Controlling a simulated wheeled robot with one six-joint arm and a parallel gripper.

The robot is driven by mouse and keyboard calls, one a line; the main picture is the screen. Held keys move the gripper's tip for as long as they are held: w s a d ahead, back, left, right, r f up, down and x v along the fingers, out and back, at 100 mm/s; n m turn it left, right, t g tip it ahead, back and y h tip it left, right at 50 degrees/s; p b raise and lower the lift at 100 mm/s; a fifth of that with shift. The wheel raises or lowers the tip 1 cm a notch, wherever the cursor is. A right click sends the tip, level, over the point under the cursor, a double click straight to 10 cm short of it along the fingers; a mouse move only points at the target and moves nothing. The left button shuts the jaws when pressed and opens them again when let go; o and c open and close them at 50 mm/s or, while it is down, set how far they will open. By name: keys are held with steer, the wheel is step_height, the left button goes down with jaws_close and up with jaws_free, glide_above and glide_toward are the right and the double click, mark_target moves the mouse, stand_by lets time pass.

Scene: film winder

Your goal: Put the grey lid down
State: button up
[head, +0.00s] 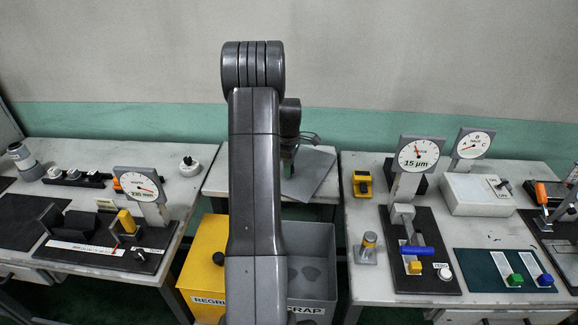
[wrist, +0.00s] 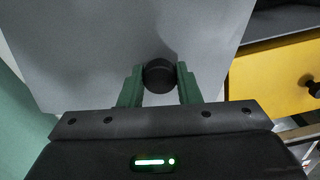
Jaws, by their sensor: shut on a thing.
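The grey lid (head: 318,177) is a flat plate at the middle back table in the head view, turned at an angle to it. In the wrist view the lid (wrist: 85,55) fills the upper left and middle. My gripper (wrist: 159,82) has its green fingers shut on the lid's round black knob (wrist: 159,73). In the head view my gripper (head: 289,163) is partly hidden behind my arm. I cannot tell whether the lid touches the tabletop. The grey scrap bin (head: 321,240) stands open in front of that table.
The yellow regrind bin (head: 200,262) is lidded, with a black knob. The middle back table (head: 216,180) is partly hidden by my arm. A left bench (head: 95,150) and a right bench (head: 366,222) hold gauges and fixtures. A yellow device (head: 363,183) sits near the right bench's left edge.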

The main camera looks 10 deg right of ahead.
steer(key=shift+f, duration=0.15)
steer(key=o, duration=1.1)
steer(key=shift+c, duration=0.2)
step_height(320, 180, up, 12)
steer(key=b, duration=0.1)
steer(key=shift+r, duration=0.25)
